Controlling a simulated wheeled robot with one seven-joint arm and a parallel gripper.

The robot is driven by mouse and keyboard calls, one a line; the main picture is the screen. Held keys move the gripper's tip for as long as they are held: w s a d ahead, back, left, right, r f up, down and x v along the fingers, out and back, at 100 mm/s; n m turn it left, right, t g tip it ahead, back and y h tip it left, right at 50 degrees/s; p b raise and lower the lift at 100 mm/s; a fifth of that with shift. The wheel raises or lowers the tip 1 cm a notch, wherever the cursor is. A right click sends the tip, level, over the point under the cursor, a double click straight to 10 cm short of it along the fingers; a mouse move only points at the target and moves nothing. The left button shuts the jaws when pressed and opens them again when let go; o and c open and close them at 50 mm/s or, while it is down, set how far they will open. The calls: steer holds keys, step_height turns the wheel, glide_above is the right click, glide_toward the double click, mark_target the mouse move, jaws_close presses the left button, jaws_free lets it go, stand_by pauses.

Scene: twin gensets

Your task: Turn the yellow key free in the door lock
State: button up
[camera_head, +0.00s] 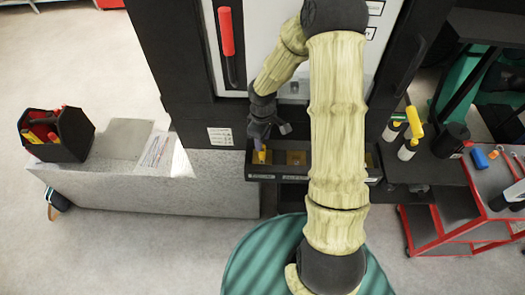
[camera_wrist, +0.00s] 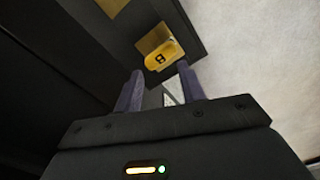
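The yellow key (camera_head: 261,155) stands in a compartment of the dark tray (camera_head: 262,177) below the cabinet door. In the wrist view, its yellow head (camera_wrist: 163,56), marked with a black "B", lies just beyond my fingertips. My gripper (camera_head: 266,132) hangs over the left part of the tray, pointing down. In the wrist view, my gripper (camera_wrist: 161,70) has its two fingers apart, with nothing clearly held between them. The white door (camera_head: 265,30) has a long red handle (camera_head: 226,32). I cannot make out the lock; my arm covers part of the door.
The tray has other yellow-floored compartments (camera_head: 296,158). A grey block (camera_head: 205,180) stands at left, with a black tool caddy (camera_head: 60,134) on its far end. White and yellow bottles (camera_head: 408,148) and a red trolley (camera_head: 440,233) stand at right. A green round surface (camera_head: 245,265) is in front.

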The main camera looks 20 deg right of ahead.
mark_target(262, 155)
steer(key=m+b, duration=0.1)
steer(key=m, duration=0.2)
steer(key=m+b, duration=0.2)
steer(key=m, duration=0.1)
steer(key=shift+f+m, duration=0.2)
steer(key=shift+m, duration=0.1)
steer(key=m+b, duration=0.2)
steer(key=m, duration=0.1)
steer(key=shift+f, duration=0.15)
steer(key=m+b, duration=0.1)
steer(key=m, duration=0.2)
steer(key=shift+m, duration=0.3)
step_height(262, 155, down, 5)
steer(key=b, duration=0.4)
steer(key=shift+f, duration=0.2)
